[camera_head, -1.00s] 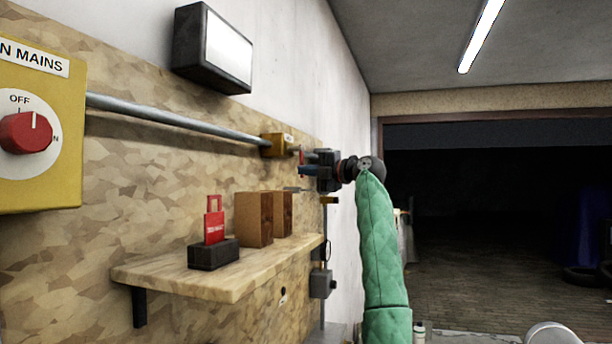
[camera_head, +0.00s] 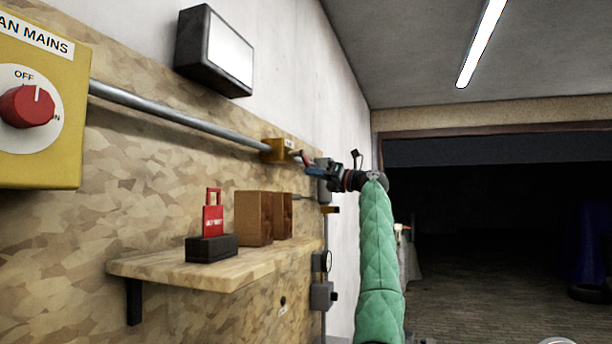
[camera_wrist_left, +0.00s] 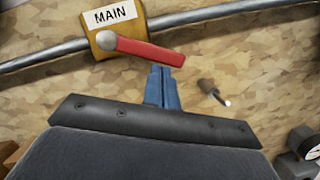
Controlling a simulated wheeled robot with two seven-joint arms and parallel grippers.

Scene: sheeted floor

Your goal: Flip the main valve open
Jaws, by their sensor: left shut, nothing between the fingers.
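The main valve is a yellow block (camera_head: 274,150) on a grey pipe along the board. In the left wrist view its block (camera_wrist_left: 101,38) has a "MAIN" label, and its red lever (camera_wrist_left: 150,51) runs from a round grey pivot to the right, slanting slightly down. The lever (camera_head: 303,157) is small in the head view. My left gripper (camera_head: 309,170) is beside the lever. Its blue fingers (camera_wrist_left: 161,70) are shut and empty, with tips just below the lever's right half in the wrist view; I cannot tell whether they touch it. My right gripper is out of view.
A wooden shelf (camera_head: 160,268) juts out below, bearing a red padlock-shaped piece (camera_head: 212,222) on a dark base and brown blocks (camera_head: 254,218). A yellow mains switch box (camera_head: 62,150) is at left. Gauges and small fittings (camera_head: 322,262) hang beyond the shelf. Open floor lies right.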

